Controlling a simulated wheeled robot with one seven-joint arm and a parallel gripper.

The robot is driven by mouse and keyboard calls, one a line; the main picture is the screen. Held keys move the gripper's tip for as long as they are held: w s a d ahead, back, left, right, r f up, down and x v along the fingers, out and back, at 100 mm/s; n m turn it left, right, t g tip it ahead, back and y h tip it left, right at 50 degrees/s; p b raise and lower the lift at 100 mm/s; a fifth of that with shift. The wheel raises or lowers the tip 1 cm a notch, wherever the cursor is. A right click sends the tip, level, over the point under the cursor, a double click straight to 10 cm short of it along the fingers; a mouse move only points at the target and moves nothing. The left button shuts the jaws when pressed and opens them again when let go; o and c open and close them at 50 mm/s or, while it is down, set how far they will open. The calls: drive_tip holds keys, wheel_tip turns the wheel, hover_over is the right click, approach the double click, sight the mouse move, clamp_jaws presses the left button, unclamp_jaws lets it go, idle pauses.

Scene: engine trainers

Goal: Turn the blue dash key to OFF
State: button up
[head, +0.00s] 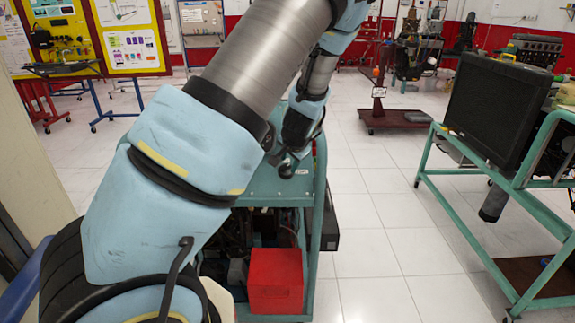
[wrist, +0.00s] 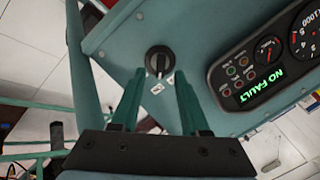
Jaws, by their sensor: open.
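In the wrist view, a round black switch (wrist: 158,60) with a grey grip bar sits on the green dash panel (wrist: 205,27). It does not look blue here. A small white label (wrist: 156,88) lies by it. My gripper (wrist: 160,77) is open and empty. Its two dark green fingers point at the switch, one tip to each side; I cannot tell how far they are from the panel. In the head view, my arm hides most of the panel on the green trainer cart (head: 320,215), and the switch cannot be seen there.
In the wrist view, a gauge cluster (wrist: 265,55) reading NO FAULT is right of the switch. In the head view, a red box (head: 275,280) sits low in the cart.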

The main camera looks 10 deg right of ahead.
sight(287, 166)
drive_tip(key=shift+p+x, duration=0.3)
drive_tip(key=shift+x, duration=1.5)
drive_tip(key=shift+c, duration=0.3)
clamp_jaws()
